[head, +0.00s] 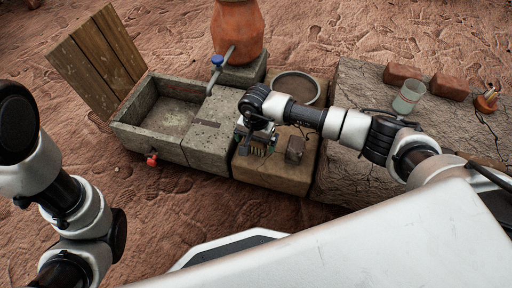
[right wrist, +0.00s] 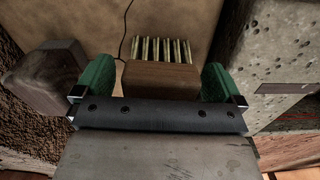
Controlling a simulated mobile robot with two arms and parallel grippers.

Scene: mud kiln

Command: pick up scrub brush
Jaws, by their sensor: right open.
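The scrub brush (right wrist: 160,78) has a brown wooden block and a row of pale bristles. It also shows in the head view, at the front of the tan stone block (head: 275,178), partly hidden by my right gripper (head: 255,138). In the right wrist view my right gripper (right wrist: 158,85) is open, with one green finger on each side of the brush's wooden block. I cannot tell whether the fingers touch it. Only links of my left arm show at the left of the head view; its gripper is out of view.
A dark small block (head: 295,149) stands close beside the brush, near one finger in the right wrist view (right wrist: 45,78). Behind lie a round bowl (head: 298,86) and a clay jar (head: 237,30). A stone basin (head: 165,110) is left; a glass (head: 408,97) and bricks are right.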

